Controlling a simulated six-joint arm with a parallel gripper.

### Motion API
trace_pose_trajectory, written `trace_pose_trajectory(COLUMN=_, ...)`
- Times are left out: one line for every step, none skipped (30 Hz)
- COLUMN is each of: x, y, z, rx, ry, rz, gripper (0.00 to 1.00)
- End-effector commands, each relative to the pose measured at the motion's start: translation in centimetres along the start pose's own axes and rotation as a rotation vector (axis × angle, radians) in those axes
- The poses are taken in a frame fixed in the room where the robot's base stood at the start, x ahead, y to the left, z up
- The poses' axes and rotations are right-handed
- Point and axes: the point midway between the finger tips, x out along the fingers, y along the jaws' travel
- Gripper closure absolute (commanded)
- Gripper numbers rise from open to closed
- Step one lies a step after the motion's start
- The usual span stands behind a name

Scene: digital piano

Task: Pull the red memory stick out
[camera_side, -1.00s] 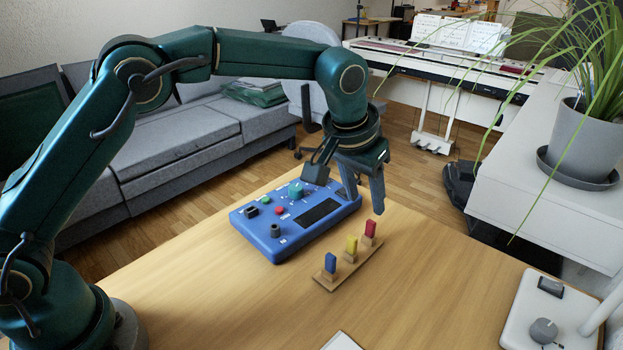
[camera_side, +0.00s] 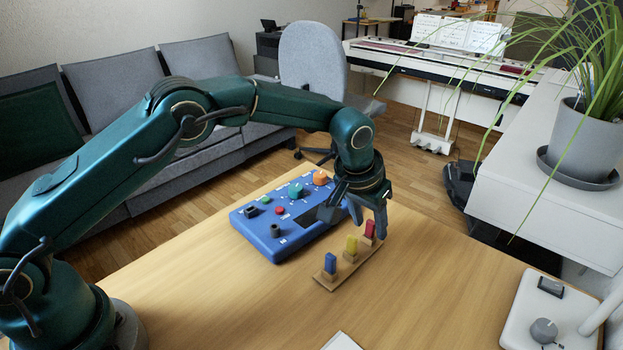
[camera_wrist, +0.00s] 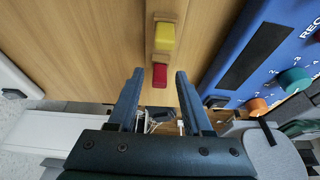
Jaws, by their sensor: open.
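The red memory stick (camera_side: 369,229) stands upright at the far end of a small wooden holder (camera_side: 324,282), beside a yellow stick (camera_side: 351,245) and a blue stick (camera_side: 330,262). My gripper (camera_side: 354,225) is open, close above the holder's red end. In the wrist view, the red stick (camera_wrist: 159,75) lies between the lines of the two open fingers (camera_wrist: 158,78), with the yellow stick (camera_wrist: 165,36) just beyond. Nothing is between the fingers in contact that I can see. The blue stick is outside the wrist view.
A blue control box (camera_side: 272,237) with knobs and a dark screen sits just left of the holder. A white device (camera_side: 552,312) with a knob stands at the right front, and a pale flat item (camera_side: 343,342) at the front edge.

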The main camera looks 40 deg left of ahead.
Motion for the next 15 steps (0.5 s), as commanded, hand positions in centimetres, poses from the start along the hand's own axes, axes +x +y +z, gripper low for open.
trace_pose_trajectory(x=-0.01, y=0.0, z=0.0, rx=0.0, ry=0.0, rz=0.0, gripper=0.5)
trace_pose_trajectory(x=-0.01, y=0.0, z=0.0, rx=0.0, ry=0.0, rz=0.0, gripper=0.5)
trace_pose_trajectory(x=-0.02, y=0.02, z=0.0, rx=0.0, ry=0.0, rz=0.0, gripper=0.5)
trace_pose_trajectory(x=-0.02, y=0.03, z=0.0, rx=0.0, ry=0.0, rz=0.0, gripper=0.5)
trace_pose_trajectory(x=-0.02, y=0.03, z=0.0, rx=0.0, ry=0.0, rz=0.0, gripper=0.5)
trace_pose_trajectory(x=-0.03, y=0.03, z=0.0, rx=0.0, ry=0.0, rz=0.0, gripper=0.5)
trace_pose_trajectory(x=-0.03, y=0.03, z=0.0, rx=0.0, ry=0.0, rz=0.0, gripper=0.5)
trace_pose_trajectory(x=-0.03, y=0.03, z=0.0, rx=0.0, ry=0.0, rz=0.0, gripper=0.61)
trace_pose_trajectory(x=-0.03, y=0.03, z=0.0, rx=0.0, ry=0.0, rz=0.0, gripper=0.77)
trace_pose_trajectory(x=-0.03, y=0.03, z=0.0, rx=0.0, ry=0.0, rz=0.0, gripper=0.88)
trace_pose_trajectory(x=-0.03, y=0.03, z=0.0, rx=0.0, ry=0.0, rz=0.0, gripper=1.0)
trace_pose_trajectory(x=-0.03, y=0.03, z=0.0, rx=0.0, ry=0.0, rz=0.0, gripper=1.0)
trace_pose_trajectory(x=-0.03, y=0.03, z=0.0, rx=0.0, ry=0.0, rz=0.0, gripper=1.0)
trace_pose_trajectory(x=-0.03, y=0.04, z=0.0, rx=0.0, ry=0.0, rz=0.0, gripper=1.0)
trace_pose_trajectory(x=-0.04, y=0.04, z=0.0, rx=0.0, ry=0.0, rz=0.0, gripper=1.0)
